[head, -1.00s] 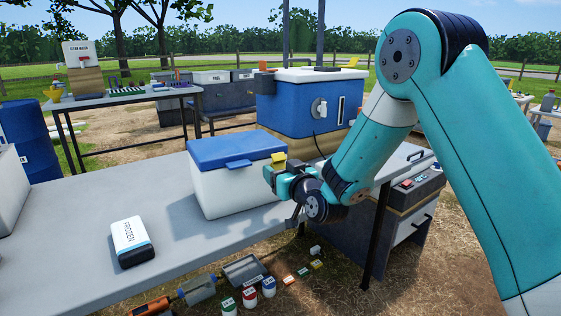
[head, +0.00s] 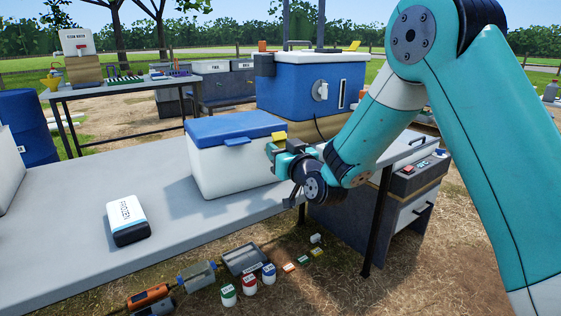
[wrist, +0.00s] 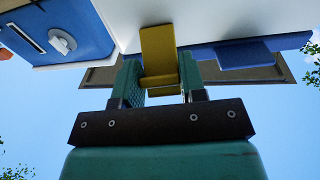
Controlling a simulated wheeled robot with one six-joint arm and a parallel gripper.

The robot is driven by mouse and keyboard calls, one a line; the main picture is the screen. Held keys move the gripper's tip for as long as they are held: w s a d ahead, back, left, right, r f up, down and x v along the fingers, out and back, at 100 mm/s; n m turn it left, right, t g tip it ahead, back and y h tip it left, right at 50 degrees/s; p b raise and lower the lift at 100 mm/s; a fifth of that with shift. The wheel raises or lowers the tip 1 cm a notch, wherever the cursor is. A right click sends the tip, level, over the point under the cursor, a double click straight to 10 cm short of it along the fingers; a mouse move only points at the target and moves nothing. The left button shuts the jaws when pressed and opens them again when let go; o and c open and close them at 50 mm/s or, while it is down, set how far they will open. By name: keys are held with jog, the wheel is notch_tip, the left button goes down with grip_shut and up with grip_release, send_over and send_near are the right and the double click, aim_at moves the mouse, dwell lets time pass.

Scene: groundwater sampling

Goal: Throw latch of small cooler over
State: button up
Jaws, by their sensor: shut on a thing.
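The small cooler (head: 225,165) stands on the grey bench, white-bodied, with its blue lid (head: 232,126) down. A blue tab (head: 238,141) sticks out from the lid's edge. The yellow latch (head: 281,136) is at the cooler's right end, by the lid corner. My gripper (head: 277,149) is at that end. In the wrist view the latch (wrist: 158,48) is a yellow plate between the two teal fingers of my gripper (wrist: 159,74), which is shut on it. The lid tab (wrist: 245,54) shows to the right. The fingers hide part of the latch in the head view.
A white pack marked FROZEN (head: 126,219) lies on the bench (head: 70,235) left of the cooler. A large blue cooler (head: 300,88) stands behind. Bottles (head: 249,285) and tools lie on the ground in front. The bench between pack and cooler is clear.

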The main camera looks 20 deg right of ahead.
jog(key=shift+f+t+b, duration=0.7)
jog(key=shift+b, duration=2.8)
jog(key=shift+s+r+t+b, duration=0.15)
jog(key=shift+t+b, duration=0.15)
jog(key=shift+b, duration=0.2)
jog(key=shift+r, duration=0.15)
jog(key=o, duration=0.9)
jog(key=shift+o, duration=0.2)
